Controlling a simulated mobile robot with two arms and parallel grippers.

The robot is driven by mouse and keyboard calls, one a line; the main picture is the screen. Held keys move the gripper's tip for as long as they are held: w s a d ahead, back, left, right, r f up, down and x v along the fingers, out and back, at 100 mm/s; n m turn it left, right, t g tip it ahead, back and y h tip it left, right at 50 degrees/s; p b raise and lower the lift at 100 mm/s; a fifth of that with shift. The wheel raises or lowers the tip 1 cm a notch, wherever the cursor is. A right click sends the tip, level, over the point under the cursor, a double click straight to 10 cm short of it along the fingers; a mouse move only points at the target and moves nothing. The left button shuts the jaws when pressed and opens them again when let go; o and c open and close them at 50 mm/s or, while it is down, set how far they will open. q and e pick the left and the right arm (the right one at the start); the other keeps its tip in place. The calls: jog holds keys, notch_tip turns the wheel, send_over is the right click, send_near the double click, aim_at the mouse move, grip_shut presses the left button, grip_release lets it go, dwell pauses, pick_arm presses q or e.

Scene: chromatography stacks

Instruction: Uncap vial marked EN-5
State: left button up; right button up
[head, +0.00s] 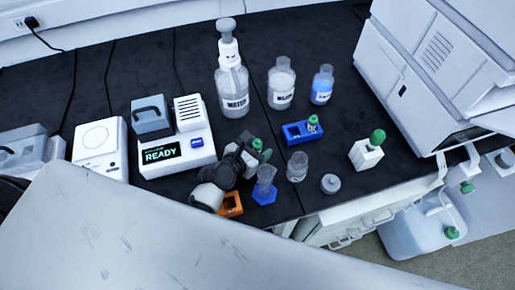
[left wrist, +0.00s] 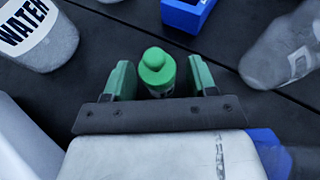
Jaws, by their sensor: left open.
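A green-capped vial (left wrist: 157,72) stands between the two green fingers of my left gripper (left wrist: 161,78) in the left wrist view. The fingers are open, one on each side, with a gap to the vial. Its label is mostly hidden and no mark can be read. In the head view my left gripper (head: 256,150) is at the middle of the bench, and the arm hides what stands under it. Another green-capped vial (head: 312,123) stands in a blue rack (head: 294,138). My right gripper is not in view.
An orange rack (head: 232,207) is partly hidden under my arm. A glass in a blue base (head: 264,196), a clear beaker (head: 297,168) and a grey disc (head: 330,184) stand close right. A WATER bottle (head: 231,92) stands behind. A white block (head: 366,155) holds a green-topped item.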

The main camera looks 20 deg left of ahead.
pick_arm(q)
jog(key=shift+c, duration=0.6)
jog(key=c, duration=0.9)
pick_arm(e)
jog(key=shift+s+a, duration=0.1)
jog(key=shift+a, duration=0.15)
pick_arm(q)
jog(key=shift+c, duration=0.2)
jog(key=shift+r, duration=0.15)
notch_tip(320, 180, up, 10)
jog(key=p, duration=1.1)
jog(key=shift+p, duration=0.3)
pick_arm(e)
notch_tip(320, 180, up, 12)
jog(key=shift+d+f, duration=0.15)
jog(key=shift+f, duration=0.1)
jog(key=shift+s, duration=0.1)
